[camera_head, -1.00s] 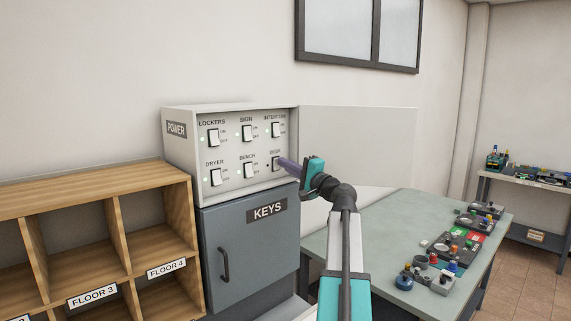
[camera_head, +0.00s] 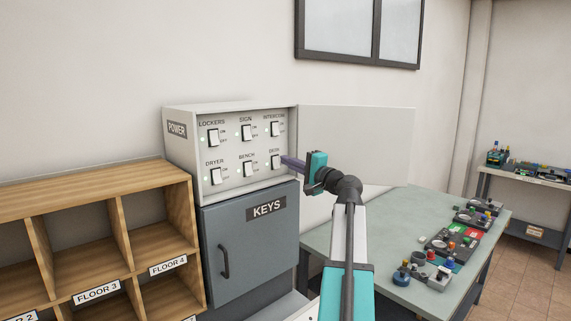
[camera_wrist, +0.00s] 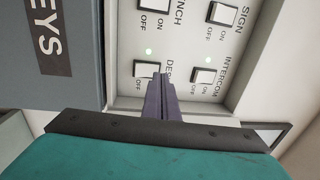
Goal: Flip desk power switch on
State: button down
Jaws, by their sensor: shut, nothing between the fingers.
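The power panel (camera_head: 229,187) is a white box with two rows of labelled switches. The desk switch (camera_head: 275,162) is the white rocker at the lower right of the panel. It also shows in the wrist view (camera_wrist: 145,69), its lower edge close to my fingertips. A pale green light (camera_wrist: 149,52) glows beside it. My gripper (camera_head: 284,160) is shut and empty, its purple fingers pointing left at the desk switch from its right side. The fingertips (camera_wrist: 158,77) are very near the switch; I cannot tell if they touch it.
The bench switch (camera_head: 248,170) and intercom switch (camera_head: 275,129) are close neighbours. The panel's open door (camera_head: 360,140) stands behind my gripper. Below is the grey keys cabinet (camera_head: 240,250). Wooden pigeonholes (camera_head: 90,195) stand left, and a table (camera_head: 350,237) with several devices stands right.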

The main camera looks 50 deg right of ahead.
jog(key=s+a+r+b, duration=0.1)
jog(key=s+r+b, duration=0.1)
jog(key=s, duration=0.8)
jog(key=shift+s+r+b, duration=0.15)
jog(key=shift+s+b, duration=0.25)
jog(key=shift+b, duration=0.05)
